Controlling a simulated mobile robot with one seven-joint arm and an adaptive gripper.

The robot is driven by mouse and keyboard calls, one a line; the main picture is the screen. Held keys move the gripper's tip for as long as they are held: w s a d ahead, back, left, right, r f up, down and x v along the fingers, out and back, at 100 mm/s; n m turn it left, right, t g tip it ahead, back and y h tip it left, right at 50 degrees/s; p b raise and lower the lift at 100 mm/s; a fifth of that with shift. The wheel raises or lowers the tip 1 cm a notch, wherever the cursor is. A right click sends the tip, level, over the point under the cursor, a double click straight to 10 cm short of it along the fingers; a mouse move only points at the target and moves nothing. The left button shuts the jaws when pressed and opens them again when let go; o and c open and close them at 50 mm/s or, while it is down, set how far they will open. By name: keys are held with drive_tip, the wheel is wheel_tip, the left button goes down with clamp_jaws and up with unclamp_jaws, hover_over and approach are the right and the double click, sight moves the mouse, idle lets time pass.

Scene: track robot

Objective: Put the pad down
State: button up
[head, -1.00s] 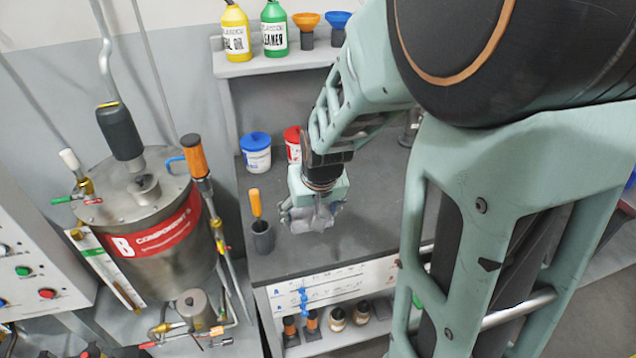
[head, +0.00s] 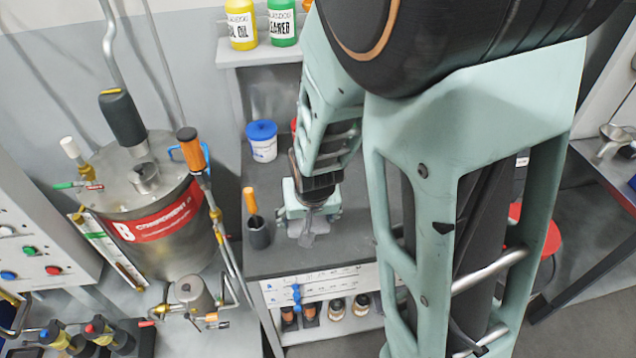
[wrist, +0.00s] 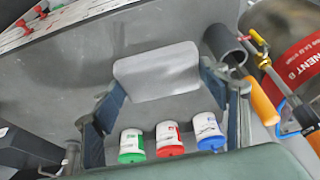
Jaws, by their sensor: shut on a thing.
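The pad (wrist: 157,72) is a thin, light grey rectangle. In the wrist view it spans the space between the two fingertips of my gripper (wrist: 163,82), which is shut on its opposite sides. In the head view my gripper (head: 308,220) points down over the dark grey bench top (head: 275,262), and the pad (head: 307,239) shows below the fingers. I cannot tell whether the pad touches the bench or is just above it.
A dark cup with an orange-handled tool (head: 258,233) stands close left of my gripper. White tubs with blue (head: 263,145), red (wrist: 170,142) and green (wrist: 132,147) lids stand at the back. The component B tank (head: 160,220) is left of the bench. Bare bench top lies around the pad.

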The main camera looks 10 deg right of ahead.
drive_tip(key=shift+s+a+p, duration=0.35)
drive_tip(key=shift+s+a, duration=0.25)
drive_tip(key=shift+a, duration=0.05)
drive_tip(key=shift+w+d+f, duration=0.45)
drive_tip(key=shift+w+d, duration=0.1)
drive_tip(key=shift+w, duration=0.2)
drive_tip(key=shift+w+d+f, duration=0.4)
drive_tip(key=shift+w+d, duration=0.15)
drive_tip(key=shift+w, duration=0.2)
drive_tip(key=w+d+f+b, duration=0.1)
drive_tip(key=w+f+b, duration=0.1)
drive_tip(key=w+d+f+b, duration=0.2)
drive_tip(key=w+f+b, duration=0.1)
drive_tip(key=w+d+f+b, duration=0.2)
drive_tip(key=w+b, duration=0.1)
drive_tip(key=shift+d+f, duration=0.2)
drive_tip(key=shift+f, duration=0.15)
drive_tip(key=shift+w+d+f+b, duration=0.1)
drive_tip(key=shift+f+b, duration=0.15)
drive_tip(key=shift+b, duration=0.05)
drive_tip(key=shift+w+d+f+b, duration=0.1)
drive_tip(key=shift+w+f+b, duration=0.05)
drive_tip(key=shift+f+b, duration=1.2)
drive_tip(key=shift+f, duration=0.3)
